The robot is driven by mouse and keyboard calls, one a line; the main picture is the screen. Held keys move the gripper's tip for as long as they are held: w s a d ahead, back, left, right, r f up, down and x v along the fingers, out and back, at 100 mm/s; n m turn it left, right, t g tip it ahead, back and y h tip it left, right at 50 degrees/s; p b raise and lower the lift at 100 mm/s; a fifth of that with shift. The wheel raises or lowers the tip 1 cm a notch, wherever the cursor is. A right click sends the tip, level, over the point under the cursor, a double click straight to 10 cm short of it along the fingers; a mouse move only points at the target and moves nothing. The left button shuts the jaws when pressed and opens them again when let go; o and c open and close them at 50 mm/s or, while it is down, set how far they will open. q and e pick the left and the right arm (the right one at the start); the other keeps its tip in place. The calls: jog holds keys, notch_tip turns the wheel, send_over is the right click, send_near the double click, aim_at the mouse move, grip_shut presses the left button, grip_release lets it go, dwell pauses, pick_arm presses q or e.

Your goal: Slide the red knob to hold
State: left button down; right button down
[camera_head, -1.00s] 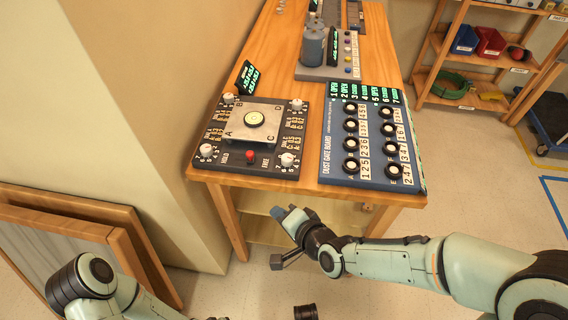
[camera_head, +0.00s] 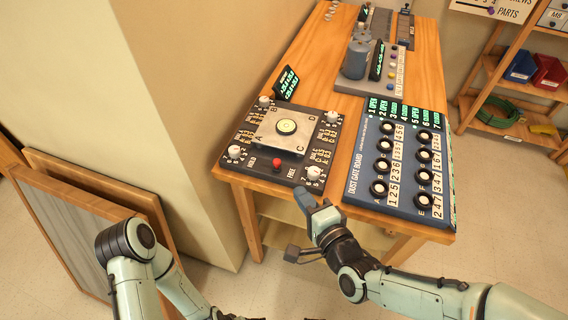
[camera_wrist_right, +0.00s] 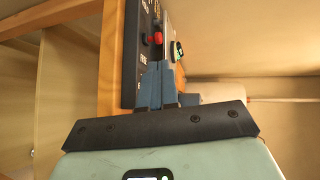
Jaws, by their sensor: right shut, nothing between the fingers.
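The red knob (camera_head: 277,164) stands at the front edge of a dark panel (camera_head: 240,171), between the printed words HOLD on its left and FREE on its right. It also shows in the right wrist view (camera_wrist_right: 155,38), just beyond the fingertips. My right gripper (camera_head: 303,194) is shut and empty, in front of the panel's front edge, below and right of the knob and apart from it. Its closed fingers (camera_wrist_right: 157,80) point towards the panel in the wrist view. My left arm enters at lower left; its fingers do not show.
The panel carries a silver plate (camera_head: 268,137) with a round green level (camera_head: 286,126) and white corner knobs. The dust gate board (camera_head: 362,190) lies to the right on the wooden table (camera_head: 322,98). A wall stands close on the left, with framed panels (camera_head: 75,205) leaning there.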

aim_at(278, 164)
jog(key=p+x, duration=0.1)
jog(key=x, duration=0.9)
jog(key=shift+p, duration=0.4)
jog(key=a, duration=0.1)
jog(key=w+a+b, duration=0.1)
jog(key=a, duration=0.1)
jog(key=shift+a, duration=0.3)
jog(key=shift+r, duration=0.1)
jog(key=shift+s, duration=0.1)
